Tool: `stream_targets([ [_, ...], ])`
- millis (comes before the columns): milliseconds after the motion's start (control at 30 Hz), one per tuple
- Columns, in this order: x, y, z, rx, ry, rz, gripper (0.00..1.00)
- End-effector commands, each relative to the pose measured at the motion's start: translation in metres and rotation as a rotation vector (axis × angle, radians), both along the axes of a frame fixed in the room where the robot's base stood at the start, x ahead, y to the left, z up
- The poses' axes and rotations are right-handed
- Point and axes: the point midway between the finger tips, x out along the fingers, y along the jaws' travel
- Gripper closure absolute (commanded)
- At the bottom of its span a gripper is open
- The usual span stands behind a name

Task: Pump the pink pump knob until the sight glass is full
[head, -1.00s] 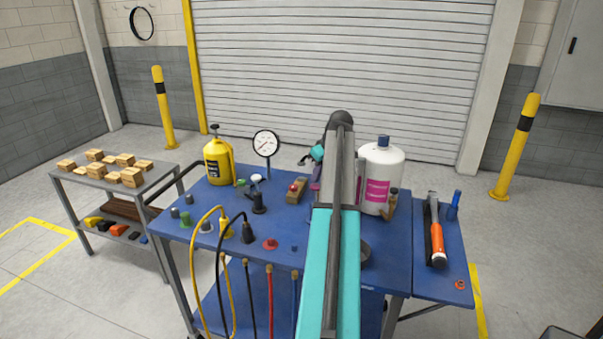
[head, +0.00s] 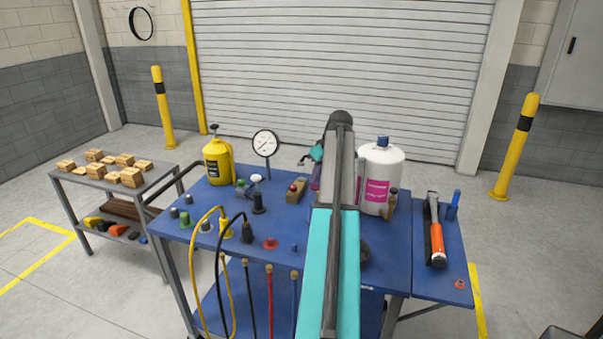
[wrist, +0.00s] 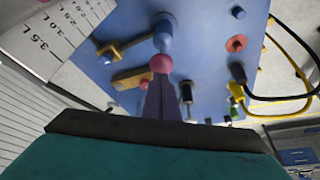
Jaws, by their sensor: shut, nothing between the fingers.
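In the wrist view the pink pump knob (wrist: 161,63) is a round ball at the tips of my shut, narrow purple-grey fingers (wrist: 162,84). I cannot tell whether they touch or the knob is only in line with them. In the head view my arm hides the knob, and only part of my teal gripper (head: 316,153) shows at the arm's far end. A white jug (head: 381,178) with a magenta label stands right of my arm. It carries litre marks (wrist: 62,32) in the wrist view. I cannot make out the sight glass or its level.
A blue ball knob (wrist: 163,30) is close to the pink one. An orange-handled tool (head: 436,240) lies on the right shelf.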

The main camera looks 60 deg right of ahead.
Motion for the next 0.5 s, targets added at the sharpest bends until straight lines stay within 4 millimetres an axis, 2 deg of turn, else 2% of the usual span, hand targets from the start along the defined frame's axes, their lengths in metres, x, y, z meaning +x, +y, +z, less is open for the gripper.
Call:
stream_targets([
  [367,0.0,0.0,-0.014,0.001,0.001,0.0,1.0],
  [500,0.0,0.0,-0.012,0.001,0.0,0.001,1.0],
])
